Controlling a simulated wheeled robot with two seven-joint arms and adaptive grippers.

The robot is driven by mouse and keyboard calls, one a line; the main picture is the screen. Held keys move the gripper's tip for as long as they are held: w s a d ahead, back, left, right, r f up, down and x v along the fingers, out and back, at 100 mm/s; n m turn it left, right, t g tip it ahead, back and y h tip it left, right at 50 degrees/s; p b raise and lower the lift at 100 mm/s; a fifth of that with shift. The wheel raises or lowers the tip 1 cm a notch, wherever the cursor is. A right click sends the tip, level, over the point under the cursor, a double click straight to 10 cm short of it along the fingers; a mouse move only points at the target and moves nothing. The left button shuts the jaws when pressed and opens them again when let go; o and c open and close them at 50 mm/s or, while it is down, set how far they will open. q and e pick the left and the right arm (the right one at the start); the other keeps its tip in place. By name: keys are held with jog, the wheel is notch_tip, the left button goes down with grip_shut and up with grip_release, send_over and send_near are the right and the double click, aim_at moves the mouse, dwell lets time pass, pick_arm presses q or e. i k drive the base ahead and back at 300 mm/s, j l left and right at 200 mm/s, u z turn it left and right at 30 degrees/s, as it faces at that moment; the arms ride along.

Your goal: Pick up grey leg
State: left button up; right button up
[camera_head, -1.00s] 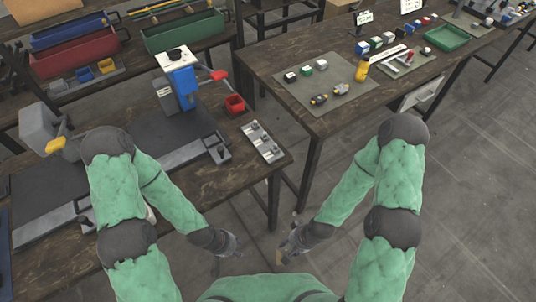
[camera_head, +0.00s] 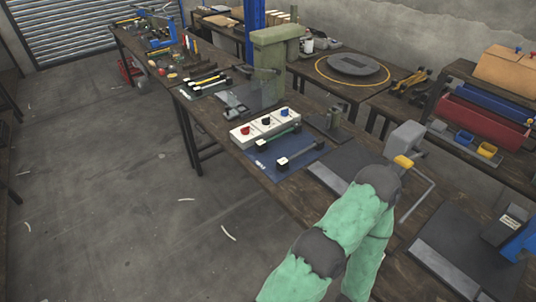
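A grey leg (camera_head: 302,154), a slim bar with dark end blocks, lies on a blue mat (camera_head: 262,167) on the long workbench. A similar green leg (camera_head: 278,138) lies behind it on the same mat. One of my green-sleeved arms, likely the left, enters from the bottom right, in front of the bench. No gripper shows in this view, so I cannot see whether either is open or shut. The mat and grey leg are not covered by my arm.
A white box with red, black and blue knobs (camera_head: 265,127) stands behind the mat. A grey press with a yellow part (camera_head: 403,161) stands right of it, close behind my arm. A green press (camera_head: 270,55) stands farther back. The floor (camera_head: 120,200) at left is open.

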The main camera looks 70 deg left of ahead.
aim_at(283, 164)
jog(key=u, duration=2)
jog(key=i+j, duration=0.15)
jog(key=j, duration=0.2)
jog(key=i+j, duration=0.15)
jog(key=j, duration=0.2)
jog(key=i+j+u, duration=0.1)
jog(key=j, duration=0.2)
